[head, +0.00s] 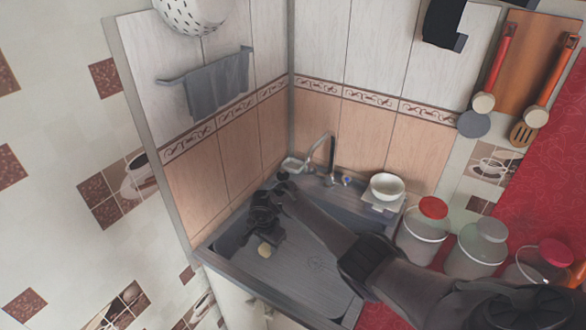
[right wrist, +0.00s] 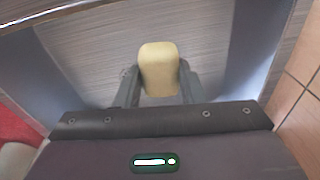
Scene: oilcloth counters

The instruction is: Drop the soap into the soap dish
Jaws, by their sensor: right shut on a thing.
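The soap (head: 264,249) is a small cream block over the dark sink basin. It also shows in the right wrist view (right wrist: 159,68), between the two fingers. My right gripper (head: 262,240) points down into the basin area and is shut on the soap; its fingers (right wrist: 159,86) press on the soap's two sides. My left gripper is not in view.
Several lidded jars (head: 424,235) stand on the right counter near my forearm. A grey towel (head: 217,84) hangs on the left wall.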

